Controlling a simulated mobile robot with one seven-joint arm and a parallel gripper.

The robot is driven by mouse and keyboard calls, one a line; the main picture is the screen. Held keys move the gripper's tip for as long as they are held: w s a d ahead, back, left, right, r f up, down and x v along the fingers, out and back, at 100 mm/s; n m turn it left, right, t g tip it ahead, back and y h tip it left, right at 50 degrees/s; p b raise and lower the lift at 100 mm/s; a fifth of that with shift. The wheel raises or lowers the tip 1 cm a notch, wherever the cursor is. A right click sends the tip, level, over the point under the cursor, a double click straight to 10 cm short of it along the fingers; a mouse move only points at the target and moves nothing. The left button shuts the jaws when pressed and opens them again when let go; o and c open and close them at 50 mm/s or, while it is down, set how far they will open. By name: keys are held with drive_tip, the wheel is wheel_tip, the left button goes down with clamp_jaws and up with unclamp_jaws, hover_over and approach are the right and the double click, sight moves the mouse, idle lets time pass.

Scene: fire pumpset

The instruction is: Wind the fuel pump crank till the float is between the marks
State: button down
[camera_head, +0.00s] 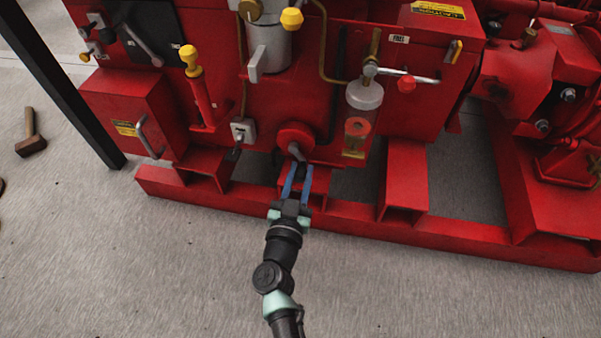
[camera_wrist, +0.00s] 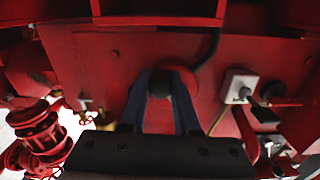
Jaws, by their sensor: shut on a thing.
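The fuel pump crank (camera_head: 297,150) sits on a round red hub low on the front of the red pumpset. My gripper (camera_head: 300,170) reaches it from below with its blue fingers shut on the crank's handle. In the wrist view my gripper (camera_wrist: 161,88) has a dark knob between its fingertips, in front of the red hub (camera_wrist: 178,74). The sight glass (camera_head: 363,98) stands to the right of the crank under a grey cap. The orange-red float (camera_head: 357,127) shows in its lower part. The marks are too small to make out clearly. The handle is partly hidden by my fingers.
A grey switch box (camera_head: 243,130) is left of the crank. A yellow-topped lever (camera_head: 190,62) and a red box with a handle (camera_head: 137,118) stand farther left. The red base rail (camera_head: 340,212) runs below my gripper. A hammer (camera_head: 30,135) lies on the floor.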

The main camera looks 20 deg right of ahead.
drive_tip(key=shift+a, duration=0.1)
drive_tip(key=w+a+r+m+p, duration=0.1)
drive_tip(key=a+r+m, duration=0.1)
drive_tip(key=m, duration=1.2)
drive_tip(key=w+a+r+m+p, duration=0.2)
drive_tip(key=a+r+m, duration=0.1)
drive_tip(key=m, duration=1.2)
drive_tip(key=shift+w+r+m, duration=0.25)
drive_tip(key=shift+r+m, duration=0.05)
drive_tip(key=shift+r, duration=0.3)
drive_tip(key=c, duration=0.7)
unclamp_jaws()
